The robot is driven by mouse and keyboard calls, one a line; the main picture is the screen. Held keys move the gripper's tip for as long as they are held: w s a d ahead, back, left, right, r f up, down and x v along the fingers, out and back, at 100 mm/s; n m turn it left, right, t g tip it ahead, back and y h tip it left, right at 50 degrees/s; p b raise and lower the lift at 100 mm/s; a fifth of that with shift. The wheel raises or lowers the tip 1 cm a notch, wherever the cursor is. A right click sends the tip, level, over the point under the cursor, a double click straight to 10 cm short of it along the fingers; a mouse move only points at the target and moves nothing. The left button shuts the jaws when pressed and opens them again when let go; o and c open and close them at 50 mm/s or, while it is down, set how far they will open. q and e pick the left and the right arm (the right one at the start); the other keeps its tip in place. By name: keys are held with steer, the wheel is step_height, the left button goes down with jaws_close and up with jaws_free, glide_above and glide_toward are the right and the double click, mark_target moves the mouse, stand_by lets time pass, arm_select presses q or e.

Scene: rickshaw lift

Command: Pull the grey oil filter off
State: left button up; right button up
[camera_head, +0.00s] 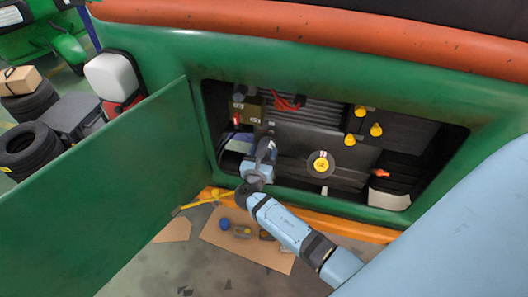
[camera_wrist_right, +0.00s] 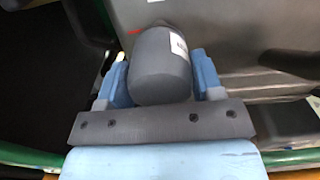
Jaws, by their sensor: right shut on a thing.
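The grey oil filter (camera_wrist_right: 160,68) is a dark grey cylinder with a white label, in the middle of the right wrist view. The blue fingers of my right gripper (camera_wrist_right: 158,84) are on both sides of it, shut on it. In the head view the right gripper (camera_head: 262,160) is inside the open engine bay, at its lower left, with the filter (camera_head: 266,149) small and partly covered by the gripper. The filter's narrower end points toward the grey engine housing (camera_wrist_right: 225,45); I cannot tell whether they touch. My left gripper is not in view.
The green door panel (camera_head: 125,190) stands open at the left of the bay. Yellow caps (camera_head: 321,165) and an orange-red part (camera_head: 381,174) are on the engine to the right. Below, cardboard (camera_head: 245,240) with small parts and a yellow tool (camera_head: 205,201) lie on the floor.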

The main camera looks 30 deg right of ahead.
steer(key=shift+v, duration=2.45)
